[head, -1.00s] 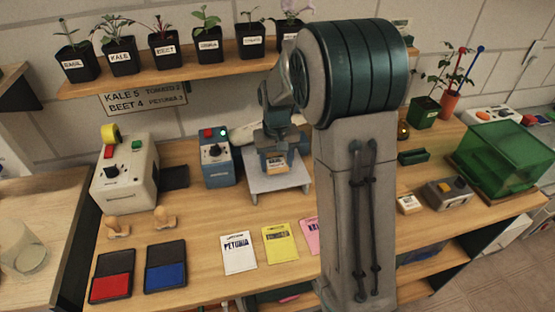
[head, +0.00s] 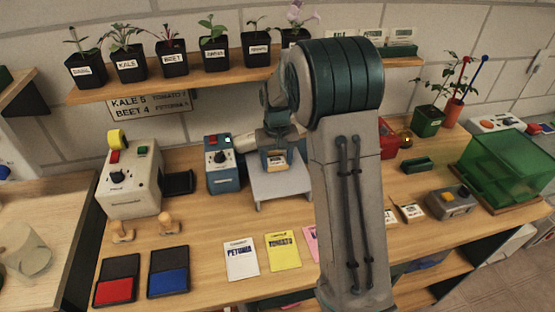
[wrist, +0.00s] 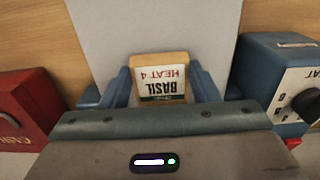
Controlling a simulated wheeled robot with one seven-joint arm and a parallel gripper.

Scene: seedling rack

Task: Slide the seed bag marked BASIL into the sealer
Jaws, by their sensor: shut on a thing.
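My gripper (wrist: 163,92) is shut on a small tan-edged seed bag (wrist: 163,80). Its label reads BASIL and HEAT 4, upside down in the wrist view. In the head view my gripper (head: 277,150) and the bag (head: 277,162) are over a pale grey stand (head: 283,190); whether the bag touches it I cannot tell. Beside the stand, on the left, is a blue machine (head: 224,178) with a dark knob, a red button and a green light. It shows on the right in the wrist view (wrist: 262,72), marked with letters like HEAT. No bag slot is clearly visible.
A cream machine (head: 132,190) with a yellow roll stands at the left. A red box (head: 388,140) is partly behind my arm. Ink pads and seed packets (head: 241,260) line the front edge. Potted seedlings stand on a shelf (head: 200,78) above. A green bin (head: 505,165) is at the right.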

